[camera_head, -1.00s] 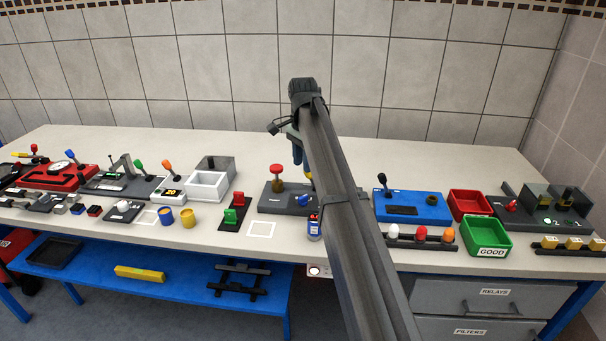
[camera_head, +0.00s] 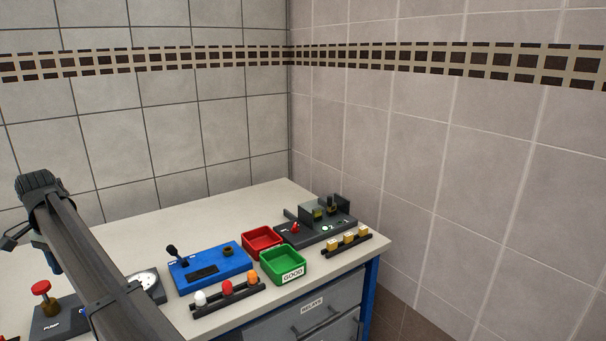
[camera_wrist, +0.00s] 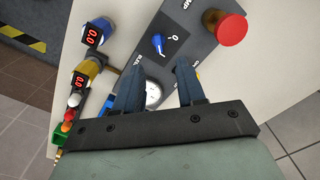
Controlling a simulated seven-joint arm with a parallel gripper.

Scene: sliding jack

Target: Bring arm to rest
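My arm (camera_head: 95,265) rises along the left side of the head view. My gripper (camera_wrist: 160,70) shows in the wrist view with its two dark fingers apart and nothing held between them. It hangs over a dark grey panel (camera_wrist: 190,40) that carries a blue knob (camera_wrist: 158,43), a large red button (camera_wrist: 231,29) and a round white gauge (camera_wrist: 153,93). The wrist view does not show clearly how high the fingers are above the panel. In the head view the panel labelled PUMP (camera_head: 55,322) is partly behind my arm, and the fingers are mostly hidden.
Right of my arm stand a blue box with a lever (camera_head: 210,268), a red bin (camera_head: 262,240), a green GOOD bin (camera_head: 283,265) and a dark switch unit (camera_head: 318,228). Cylinders with 0.0 displays (camera_wrist: 95,32) show in the wrist view. A tiled wall (camera_head: 430,170) bounds the right.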

